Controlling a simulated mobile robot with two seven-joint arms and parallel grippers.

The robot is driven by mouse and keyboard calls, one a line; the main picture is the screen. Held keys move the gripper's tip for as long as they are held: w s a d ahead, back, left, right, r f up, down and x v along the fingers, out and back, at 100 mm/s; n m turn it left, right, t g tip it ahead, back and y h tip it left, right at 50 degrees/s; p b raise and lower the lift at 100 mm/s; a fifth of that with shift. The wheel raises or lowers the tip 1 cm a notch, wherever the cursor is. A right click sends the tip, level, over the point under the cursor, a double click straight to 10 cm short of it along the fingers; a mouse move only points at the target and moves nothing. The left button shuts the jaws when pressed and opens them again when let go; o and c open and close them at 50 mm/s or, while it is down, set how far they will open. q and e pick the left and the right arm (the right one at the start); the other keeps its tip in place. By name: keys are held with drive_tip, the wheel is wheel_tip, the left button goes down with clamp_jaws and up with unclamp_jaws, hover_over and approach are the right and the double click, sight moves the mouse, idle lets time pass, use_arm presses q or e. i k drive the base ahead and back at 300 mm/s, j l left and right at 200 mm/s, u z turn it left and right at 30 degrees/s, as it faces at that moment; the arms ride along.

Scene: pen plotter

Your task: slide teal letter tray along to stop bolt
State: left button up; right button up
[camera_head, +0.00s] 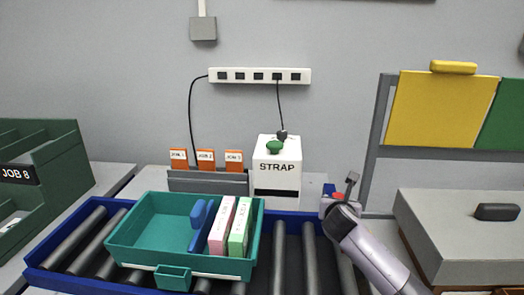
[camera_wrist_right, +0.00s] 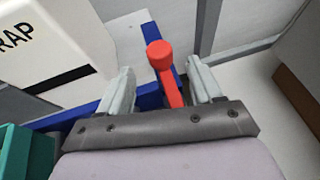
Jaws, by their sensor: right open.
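The teal letter tray (camera_head: 130,235) sits on the roller conveyor, left of its middle. It holds a blue piece (camera_head: 203,225), a pink box (camera_head: 221,226) and a green-white box (camera_head: 239,228). A corner of the tray shows in the right wrist view (camera_wrist_right: 25,155). A red-knobbed bolt (camera_wrist_right: 160,56), which seems to be the stop bolt, stands at the conveyor's blue rail; its red also shows in the head view (camera_head: 337,196). My right gripper (camera_head: 341,194) is open, with its fingers (camera_wrist_right: 160,85) on either side of the red bolt. Contact is not clear. My left gripper is not in view.
The blue-framed conveyor (camera_head: 90,201) has bare rollers right of the tray. A white STRAP machine (camera_head: 277,166) and orange job cards (camera_head: 205,159) stand behind it. A green JOB 8 rack (camera_head: 45,165) is at left, a grey box (camera_head: 460,230) at right.

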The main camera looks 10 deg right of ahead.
sight(156, 235)
drive_tip(key=k+j, duration=0.65)
drive_tip(key=k, duration=0.25)
